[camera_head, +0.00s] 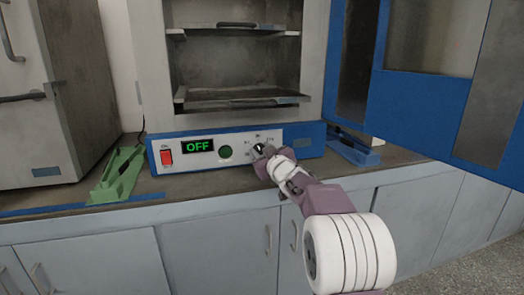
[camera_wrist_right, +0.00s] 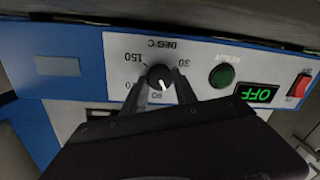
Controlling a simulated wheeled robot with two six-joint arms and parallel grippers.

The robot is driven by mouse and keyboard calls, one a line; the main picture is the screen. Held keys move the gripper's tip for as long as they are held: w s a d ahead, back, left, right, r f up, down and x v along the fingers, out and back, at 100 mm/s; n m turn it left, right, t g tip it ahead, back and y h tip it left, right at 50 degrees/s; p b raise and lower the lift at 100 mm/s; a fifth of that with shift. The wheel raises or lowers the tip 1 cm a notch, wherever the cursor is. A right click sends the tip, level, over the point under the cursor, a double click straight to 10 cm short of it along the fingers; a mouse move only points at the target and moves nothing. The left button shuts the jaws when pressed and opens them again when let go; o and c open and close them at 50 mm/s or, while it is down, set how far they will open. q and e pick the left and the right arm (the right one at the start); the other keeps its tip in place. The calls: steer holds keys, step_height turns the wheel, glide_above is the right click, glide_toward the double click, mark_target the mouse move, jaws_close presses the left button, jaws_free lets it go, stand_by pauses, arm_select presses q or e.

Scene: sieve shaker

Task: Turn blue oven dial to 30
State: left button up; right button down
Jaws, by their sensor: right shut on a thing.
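The black oven dial (camera_wrist_right: 160,76) sits on the white control panel (camera_wrist_right: 120,45) between my right gripper's two fingers (camera_wrist_right: 164,90). My right gripper is shut on it. The wrist view is upside down; the marks 30 and 150 show on either side of the dial. The dial's white pointer is towards the gripper side, away from the DEG C label, and at neither 30 nor 150. In the head view my right gripper (camera_head: 265,158) reaches the panel and partly covers the dial. The green display (camera_head: 199,146) reads OFF. My left gripper is not in view.
A red switch (camera_head: 167,158) and a green ready lamp (camera_head: 225,152) are on the panel. The oven's blue-framed door (camera_head: 420,100) stands open at right. Green (camera_head: 118,178) and blue (camera_head: 352,148) holders flank the oven on the dark counter.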

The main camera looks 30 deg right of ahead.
steer(key=n, duration=0.3)
steer(key=shift+a+f+n, duration=0.1)
steer(key=shift+n, duration=0.2)
steer(key=n+b, duration=0.1)
steer(key=n, duration=0.1)
steer(key=n+b, duration=0.1)
steer(key=n, duration=0.1)
steer(key=shift+f+g+h, duration=0.1)
steer(key=shift+g+h, duration=0.2)
steer(key=n+b, duration=0.2)
steer(key=n, duration=0.3)
steer(key=shift+a+h, duration=0.1)
steer(key=shift+h, duration=0.2)
steer(key=shift+n+h+b, duration=0.3)
steer(key=shift+n+b, duration=0.75)
steer(key=shift+n, duration=1.15)
steer(key=c, duration=1)
jaws_free()
steer(key=shift+o, duration=0.2)
